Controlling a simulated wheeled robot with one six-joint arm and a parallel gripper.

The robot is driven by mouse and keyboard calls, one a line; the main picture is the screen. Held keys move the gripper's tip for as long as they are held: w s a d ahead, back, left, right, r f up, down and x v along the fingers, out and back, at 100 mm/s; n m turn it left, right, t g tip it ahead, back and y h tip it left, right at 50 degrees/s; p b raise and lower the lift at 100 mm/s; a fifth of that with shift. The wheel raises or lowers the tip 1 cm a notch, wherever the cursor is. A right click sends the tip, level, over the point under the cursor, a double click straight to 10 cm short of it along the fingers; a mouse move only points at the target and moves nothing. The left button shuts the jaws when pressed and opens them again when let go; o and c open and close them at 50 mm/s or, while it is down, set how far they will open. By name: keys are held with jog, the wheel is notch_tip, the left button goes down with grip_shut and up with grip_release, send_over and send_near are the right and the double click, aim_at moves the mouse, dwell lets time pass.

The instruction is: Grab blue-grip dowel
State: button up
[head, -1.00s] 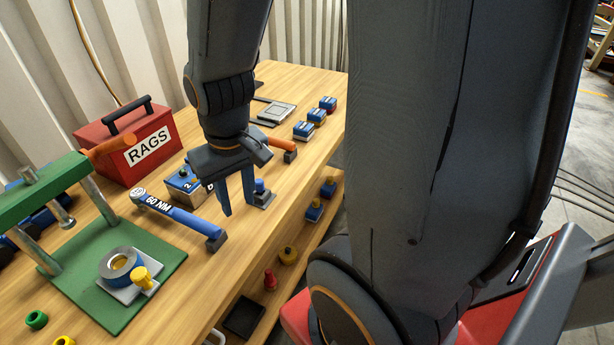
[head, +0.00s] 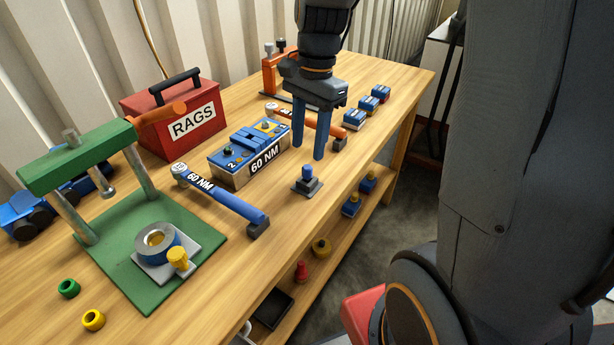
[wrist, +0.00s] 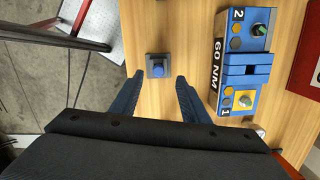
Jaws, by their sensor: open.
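The blue-grip dowel (head: 307,174) stands upright in a small dark grey base on the wooden bench. Only its blue top shows clearly; whatever is inside the base is hidden. My gripper (head: 308,151) is open and empty, its two blue fingers pointing down just above and behind the dowel in the head view. In the wrist view the dowel (wrist: 158,69) lies between the lines of the two fingertips, a little beyond them. The fingers (wrist: 157,80) are apart and do not visibly touch it.
A blue-topped 60 NM box (head: 250,152) and a blue torque wrench (head: 225,200) lie to the left. An orange-handled wrench (head: 330,128) is behind my fingers. Small blue blocks (head: 367,106) line the back right. The bench's front edge is close by.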

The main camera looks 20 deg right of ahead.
aim_at(307, 167)
jog(key=shift+s+a+f+p, duration=0.15)
jog(key=shift+f+p, duration=0.25)
jog(key=shift+f, duration=1.45)
jog(key=shift+s+a+f+p, duration=0.1)
jog(key=shift+f+p, duration=0.3)
jog(key=shift+f, duration=1.45)
grip_shut()
